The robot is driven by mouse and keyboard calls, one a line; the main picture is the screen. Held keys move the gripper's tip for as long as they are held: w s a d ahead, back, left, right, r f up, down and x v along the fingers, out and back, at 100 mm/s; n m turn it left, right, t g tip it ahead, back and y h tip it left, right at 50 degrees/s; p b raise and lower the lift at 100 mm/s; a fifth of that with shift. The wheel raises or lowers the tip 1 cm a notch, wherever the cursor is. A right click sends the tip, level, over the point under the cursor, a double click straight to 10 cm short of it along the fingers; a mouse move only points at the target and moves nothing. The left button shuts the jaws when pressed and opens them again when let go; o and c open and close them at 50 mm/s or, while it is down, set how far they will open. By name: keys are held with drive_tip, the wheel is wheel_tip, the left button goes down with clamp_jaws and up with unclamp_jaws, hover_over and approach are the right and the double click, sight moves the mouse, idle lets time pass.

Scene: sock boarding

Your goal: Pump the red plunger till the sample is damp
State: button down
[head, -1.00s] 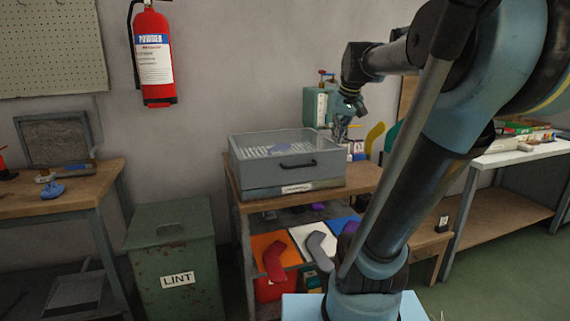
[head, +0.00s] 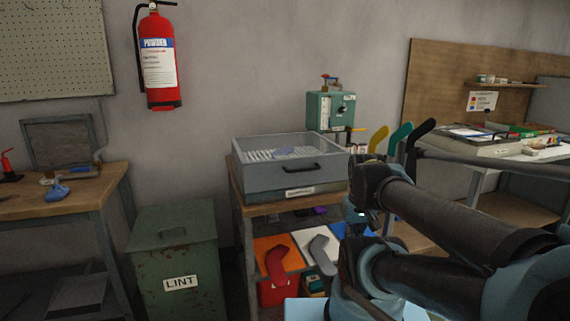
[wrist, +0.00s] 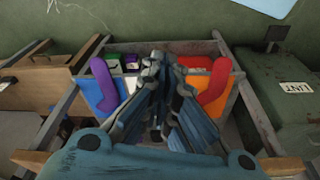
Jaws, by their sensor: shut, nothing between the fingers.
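A small red-topped pump (head: 8,162) stands on the wooden bench at the far left, partly cut off by the picture edge. A crumpled blue cloth (head: 57,192) lies near it. A grey clear-lidded box (head: 278,178) on the middle table has a blue patch (head: 286,151) inside on a slatted rack. I cannot tell which blue thing is the sample, or whether it is damp. My gripper (wrist: 163,62) is shut and empty in the wrist view, pointing down over the middle table's lower shelf. In the head view my arm hides its fingers.
A red sock form (head: 275,266) and a grey one (head: 323,255) lean at the lower shelf. A green lint bin (head: 170,255) stands left of the table. A teal machine (head: 331,108) is behind the table. Yellow, teal and black forms stand to the right.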

idle(0.3)
drive_tip(key=w+a+r+n+t+y, duration=0.1)
drive_tip(key=w+r, duration=1.5)
drive_tip(key=r, duration=0.2)
drive_tip(key=w+r+n+t+y, duration=0.1)
drive_tip(key=w+r+t, duration=0.1)
drive_tip(key=w+r, duration=1.5)
drive_tip(key=w+d+r+t, duration=0.1)
drive_tip(key=w+r, duration=0.7)
drive_tip(key=w, duration=0.2)
drive_tip(key=w+d+r+n+t, duration=0.1)
drive_tip(key=w+r, duration=0.6)
drive_tip(key=w, duration=0.4)
drive_tip(key=w+d+r+t, duration=0.1)
drive_tip(key=w+r, duration=0.7)
drive_tip(key=w, duration=0.3)
drive_tip(key=shift+w+r+y, duration=0.15)
drive_tip(key=shift+r+y, duration=0.15)
drive_tip(key=shift+y, duration=0.1)
drive_tip(key=shift+w+f, duration=0.1)
